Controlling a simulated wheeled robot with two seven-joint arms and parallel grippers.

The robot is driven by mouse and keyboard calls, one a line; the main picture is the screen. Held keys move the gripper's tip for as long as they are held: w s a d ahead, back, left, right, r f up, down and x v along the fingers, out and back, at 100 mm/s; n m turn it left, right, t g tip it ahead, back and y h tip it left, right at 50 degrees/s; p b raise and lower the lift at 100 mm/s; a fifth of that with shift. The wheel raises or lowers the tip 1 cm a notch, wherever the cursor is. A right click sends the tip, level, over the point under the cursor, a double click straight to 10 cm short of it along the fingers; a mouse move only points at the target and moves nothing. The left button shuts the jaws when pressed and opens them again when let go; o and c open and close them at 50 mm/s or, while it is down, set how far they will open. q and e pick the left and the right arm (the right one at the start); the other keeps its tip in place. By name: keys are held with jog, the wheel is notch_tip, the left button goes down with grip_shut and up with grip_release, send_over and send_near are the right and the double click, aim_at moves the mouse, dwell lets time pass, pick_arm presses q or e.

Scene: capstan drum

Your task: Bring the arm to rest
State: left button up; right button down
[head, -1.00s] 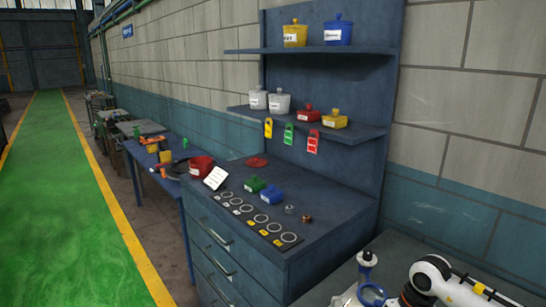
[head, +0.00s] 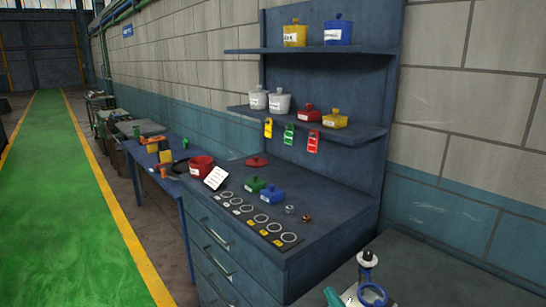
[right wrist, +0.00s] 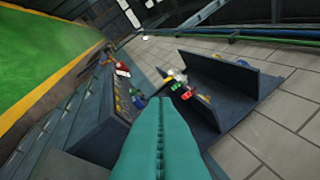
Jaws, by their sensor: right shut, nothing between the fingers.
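My right gripper (head: 332,297) shows only as a teal fingertip at the bottom edge of the head view. In the right wrist view its two teal fingers (right wrist: 159,108) lie pressed together along a straight seam, with nothing between them. They are tilted among the workbench and shelf and touch nothing that I can see. My left gripper is not in view.
Shelves (head: 350,130) with lidded pots and hanging tags rise behind. The grey table's right part looks clear.

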jog(key=s+d+f+m+g+h, duration=0.4)
jog(key=d+f+m+h, duration=0.25)
jog(key=f+m, duration=0.2)
jog(key=s+d+f+m+g, duration=0.1)
jog(key=s+f+g, duration=0.3)
jog(key=s, duration=0.3)
jog(key=s+d+f+m+g, duration=0.1)
jog(key=s+f+g, duration=0.3)
jog(key=s, duration=0.3)
jog(key=s+f+m+g, duration=0.2)
jog(key=s+f+g, duration=0.15)
jog(key=s, duration=0.35)
notch_tip(320, 180, down, 28)
jog(key=s+g, duration=0.1)
jog(key=s, duration=0.1)
jog(key=s+d+f+g+b, duration=0.1)
jog(key=s+d+f, duration=0.2)
jog(key=s+f, duration=1.2)
jog(key=shift+s+f+n, duration=0.25)
jog(key=shift+s+n, duration=0.1)
jog(key=shift+g, duration=0.25)
